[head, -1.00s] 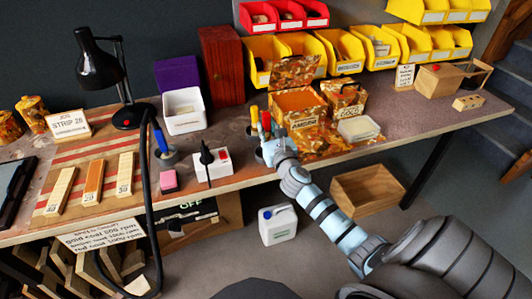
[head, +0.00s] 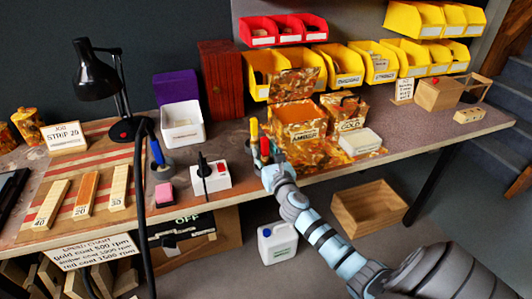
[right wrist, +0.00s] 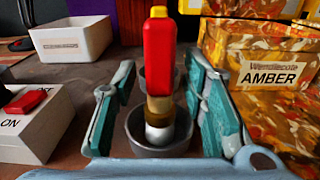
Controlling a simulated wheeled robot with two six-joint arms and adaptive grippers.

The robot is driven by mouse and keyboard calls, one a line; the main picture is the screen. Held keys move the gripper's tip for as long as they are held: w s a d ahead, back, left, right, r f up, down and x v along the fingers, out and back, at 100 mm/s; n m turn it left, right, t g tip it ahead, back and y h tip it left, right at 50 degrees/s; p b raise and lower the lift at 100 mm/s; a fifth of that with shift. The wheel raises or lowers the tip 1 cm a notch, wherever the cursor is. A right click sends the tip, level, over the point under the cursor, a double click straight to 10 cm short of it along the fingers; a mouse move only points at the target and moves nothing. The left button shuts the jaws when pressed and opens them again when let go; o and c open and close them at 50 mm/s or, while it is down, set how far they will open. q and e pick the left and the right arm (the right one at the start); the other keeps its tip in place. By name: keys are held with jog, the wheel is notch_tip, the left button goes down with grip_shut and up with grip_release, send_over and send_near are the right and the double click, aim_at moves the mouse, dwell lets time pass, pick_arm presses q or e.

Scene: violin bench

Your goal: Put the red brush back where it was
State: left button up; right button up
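The red brush (right wrist: 158,62) stands upright, handle up, between the fingers of my right gripper (right wrist: 158,115) in the right wrist view. Gaps show on both sides of it, so the gripper is open around it. Its lower end is inside the rim of a grey metal cup (right wrist: 135,124); whether it touches the bottom is hidden. In the head view the red brush (head: 265,147) shows at the bench's front edge, above my right gripper (head: 270,168). My left gripper is out of view.
A yellow-topped brush (head: 254,128) stands just behind. To the right are the AMBER box (head: 303,122) and GOLD box (head: 346,113). To the left are a white switch box (head: 211,178) and a white bin (head: 183,125). A blue brush (head: 157,151) stands further left.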

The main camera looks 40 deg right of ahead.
jog(key=shift+r+p, duration=0.3)
jog(key=p+v, duration=0.1)
jog(key=v, duration=1.1)
jog(key=s+f+m+g+y, duration=0.1)
jog(key=s+f+m+g, duration=0.3)
jog(key=f, duration=0.6)
jog(key=s+f+m+g, duration=0.1)
jog(key=s+f+m, duration=0.35)
jog(key=f, duration=0.55)
jog(key=s+f+m+g+y, duration=0.1)
jog(key=s+f+m+g, duration=0.2)
jog(key=f+m, duration=0.5)
jog(key=s+a+f+m+g+y, duration=0.1)
jog(key=s+a+f+m+g, duration=0.1)
jog(key=s+f+m, duration=0.3)
jog(key=s+a+f+m+g+y, duration=0.1)
jog(key=s+a+f+m+g, duration=0.2)
jog(key=s, duration=1)
jog(key=s+a+f+m+g+y, duration=0.1)
jog(key=s+a+f+m+g, duration=0.1)
jog(key=s+a+f+m, duration=0.4)
jog(key=s+f+m, duration=0.1)
jog(key=s+f, duration=0.2)
jog(key=f, duration=0.1)
jog(key=shift+s+g, duration=0.15)
jog(key=shift+g, duration=0.15)
